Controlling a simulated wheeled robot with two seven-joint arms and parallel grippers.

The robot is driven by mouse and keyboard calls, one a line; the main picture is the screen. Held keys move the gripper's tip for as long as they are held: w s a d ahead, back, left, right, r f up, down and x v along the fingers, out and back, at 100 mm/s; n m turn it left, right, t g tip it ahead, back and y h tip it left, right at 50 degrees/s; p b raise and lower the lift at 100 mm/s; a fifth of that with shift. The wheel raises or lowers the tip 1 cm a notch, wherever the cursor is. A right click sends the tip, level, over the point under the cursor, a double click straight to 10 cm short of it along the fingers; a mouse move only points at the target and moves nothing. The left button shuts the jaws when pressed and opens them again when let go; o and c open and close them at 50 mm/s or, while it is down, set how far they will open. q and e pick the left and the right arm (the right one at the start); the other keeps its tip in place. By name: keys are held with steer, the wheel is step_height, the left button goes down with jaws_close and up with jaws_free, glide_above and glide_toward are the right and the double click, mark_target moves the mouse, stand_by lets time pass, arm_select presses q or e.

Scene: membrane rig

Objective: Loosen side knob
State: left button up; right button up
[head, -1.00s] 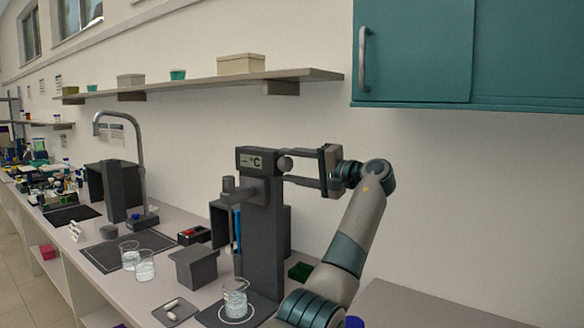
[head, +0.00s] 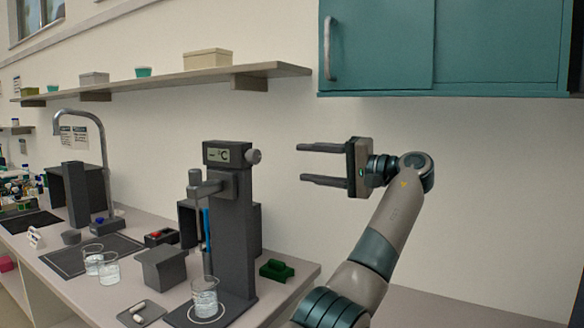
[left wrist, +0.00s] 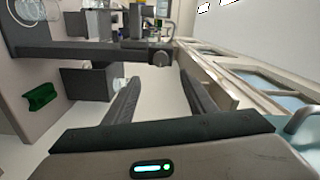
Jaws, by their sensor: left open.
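The membrane rig (head: 233,240) is a dark grey column with a °C display head on the bench. The round grey side knob (head: 254,156) sticks out of the head's right side. It also shows in the left wrist view (left wrist: 160,58), beyond the fingertips. My left gripper (head: 301,163) is open and empty. Its fingers point left at the knob, with a clear gap between. In the left wrist view the two fingers (left wrist: 160,85) spread apart with the knob roughly between their tips in line of sight. My right gripper is not in view.
A beaker (head: 205,298) stands on the rig's base. A green block (head: 277,270) lies right of the column, and a grey box (head: 163,268) left of it. A shelf (head: 170,83) and teal cabinet (head: 440,45) are above. The wall side right of the rig is free.

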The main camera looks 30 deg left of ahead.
arm_select(q)
steer(key=shift+s+d, duration=0.1)
steer(key=shift+d, duration=1.1)
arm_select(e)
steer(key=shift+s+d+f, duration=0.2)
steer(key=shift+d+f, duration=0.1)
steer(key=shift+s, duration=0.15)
